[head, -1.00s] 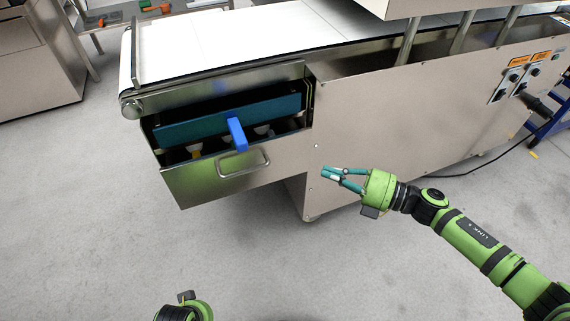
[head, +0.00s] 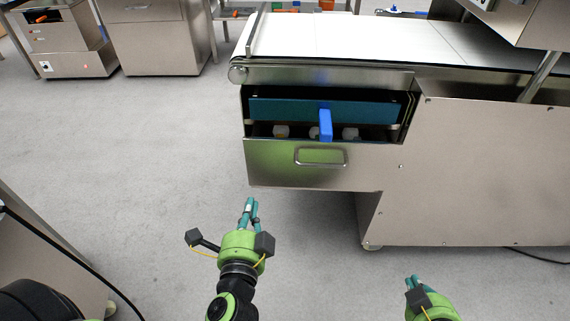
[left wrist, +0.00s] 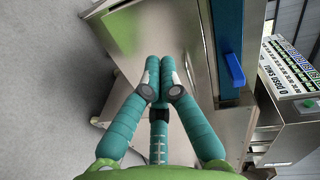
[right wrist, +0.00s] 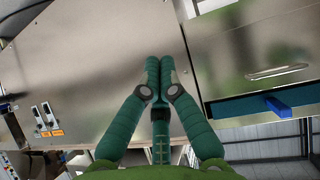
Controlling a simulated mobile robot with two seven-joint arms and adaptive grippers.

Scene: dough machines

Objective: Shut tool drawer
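The tool drawer (head: 270,165) is a steel front with a bar handle (head: 320,157), under the left end of the conveyor machine. It stands open, with several pale items showing inside behind its front. The drawer front also shows in the right wrist view (right wrist: 235,60), with its handle (right wrist: 278,72). My left gripper (head: 250,206) is below and left of the drawer in the head view, fingers together and empty, apart from it. My right gripper (head: 413,282) is lower right, apart from the drawer; its fingers are together and empty in the right wrist view (right wrist: 153,65).
A teal panel with a blue handle (head: 325,125) sits in the opening above the drawer front. The machine's steel side (head: 480,170) extends right. A steel table edge (head: 40,235) is at the lower left. Grey floor (head: 150,150) is clear left of the drawer.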

